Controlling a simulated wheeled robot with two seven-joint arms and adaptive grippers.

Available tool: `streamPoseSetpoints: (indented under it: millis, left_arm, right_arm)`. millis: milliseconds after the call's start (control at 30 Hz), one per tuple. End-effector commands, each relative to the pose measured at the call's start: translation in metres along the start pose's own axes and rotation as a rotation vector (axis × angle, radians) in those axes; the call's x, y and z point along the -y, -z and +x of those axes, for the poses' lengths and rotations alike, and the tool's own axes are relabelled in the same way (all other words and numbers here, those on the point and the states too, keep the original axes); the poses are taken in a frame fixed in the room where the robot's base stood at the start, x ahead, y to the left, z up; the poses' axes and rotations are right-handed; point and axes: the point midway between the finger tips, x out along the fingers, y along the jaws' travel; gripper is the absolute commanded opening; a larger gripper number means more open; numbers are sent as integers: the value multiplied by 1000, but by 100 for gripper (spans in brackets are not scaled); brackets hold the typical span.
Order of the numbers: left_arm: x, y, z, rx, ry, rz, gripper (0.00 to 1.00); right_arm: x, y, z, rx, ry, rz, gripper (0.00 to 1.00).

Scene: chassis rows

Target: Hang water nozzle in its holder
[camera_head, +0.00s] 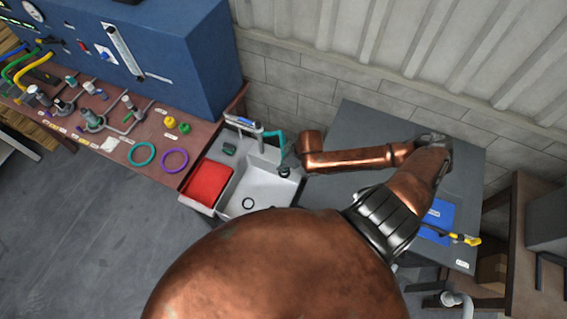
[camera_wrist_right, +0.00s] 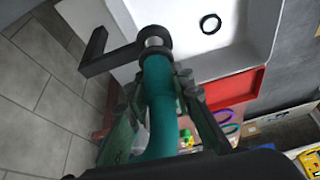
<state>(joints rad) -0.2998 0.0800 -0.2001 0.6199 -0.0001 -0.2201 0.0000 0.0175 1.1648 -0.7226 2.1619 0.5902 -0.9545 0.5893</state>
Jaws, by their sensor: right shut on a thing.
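The water nozzle (camera_wrist_right: 160,95) is a teal tube with a dark and pale end. It lies between the two dark fingers of my right gripper (camera_wrist_right: 162,92), which is shut on it. Its end is at a black ring-shaped holder (camera_wrist_right: 153,38) with an angular arm; I cannot tell whether it sits inside the ring or just in front of it. In the head view the teal part (camera_head: 276,139) shows at the back right of the sink, beside my right gripper (camera_head: 287,160), which is small and partly hidden. My left gripper is not in view.
The white sink (camera_head: 262,180) has a dark drain ring. A red bin (camera_head: 208,183) stands left of it. The brown bench (camera_head: 120,150) holds fittings and coloured rings. The grey table (camera_head: 340,125) at right holds a blue mat (camera_head: 438,215) and a yellow tool (camera_head: 462,239).

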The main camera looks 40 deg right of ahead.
Motion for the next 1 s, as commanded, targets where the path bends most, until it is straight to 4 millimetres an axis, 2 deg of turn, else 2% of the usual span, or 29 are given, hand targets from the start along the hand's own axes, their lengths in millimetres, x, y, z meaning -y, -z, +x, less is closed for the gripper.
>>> streamPoseSetpoints:
  millis: [867,900,1000]
  left_arm:
    - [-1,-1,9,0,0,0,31]
    - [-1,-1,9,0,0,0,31]
    - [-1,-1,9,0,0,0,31]
  right_arm:
    - [0,-9,24,-1,0,0,0]
    - [0,-9,23,-1,0,0,24]
    - [0,-9,22,-1,0,0,31]
